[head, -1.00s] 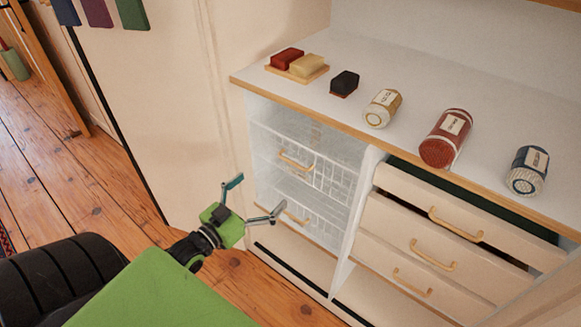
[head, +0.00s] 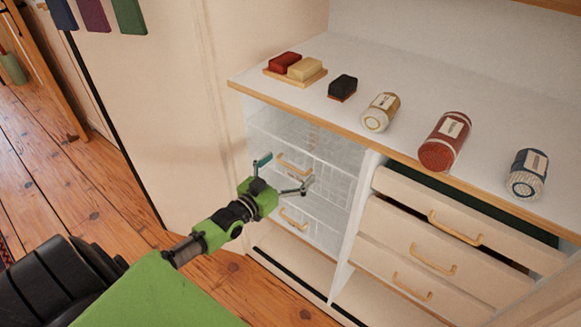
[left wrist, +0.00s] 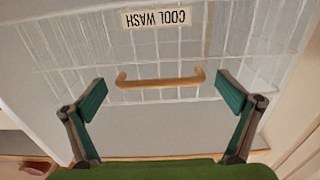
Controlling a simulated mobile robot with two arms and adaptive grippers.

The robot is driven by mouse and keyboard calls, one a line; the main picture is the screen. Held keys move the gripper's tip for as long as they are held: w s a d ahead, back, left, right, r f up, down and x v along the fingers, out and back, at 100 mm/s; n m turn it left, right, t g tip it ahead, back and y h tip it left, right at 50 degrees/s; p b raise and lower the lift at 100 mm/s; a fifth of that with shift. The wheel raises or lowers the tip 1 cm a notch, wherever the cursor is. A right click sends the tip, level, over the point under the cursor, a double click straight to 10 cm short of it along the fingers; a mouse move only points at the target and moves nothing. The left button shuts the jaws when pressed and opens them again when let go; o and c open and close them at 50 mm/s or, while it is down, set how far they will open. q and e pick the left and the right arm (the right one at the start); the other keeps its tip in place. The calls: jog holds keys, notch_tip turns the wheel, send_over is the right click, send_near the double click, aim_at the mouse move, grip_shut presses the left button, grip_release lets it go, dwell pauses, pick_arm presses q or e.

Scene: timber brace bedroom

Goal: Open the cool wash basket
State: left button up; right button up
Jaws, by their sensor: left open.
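The cool wash basket (left wrist: 205,50) is a white wire basket with a wooden bar handle (left wrist: 160,82). In the left wrist view its "COOL WASH" label (left wrist: 156,18) appears upside down. My right gripper is not in view.
A white worktop (head: 290,118) with a wooden edge overhangs the baskets. Cream drawers (head: 405,247) stand to the right, the top one slightly out. Soap bars, a dark block and several jars sit on top. A cream panel (head: 195,100) stands left.

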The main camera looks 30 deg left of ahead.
pick_arm(q)
jog(key=shift+w, duration=0.2)
jog(key=c, duration=1.6)
jog(key=shift+o, duration=0.2)
jog(key=s+a+p, duration=0.2)
jog(key=s+p, duration=0.7)
jog(key=s, duration=1.6)
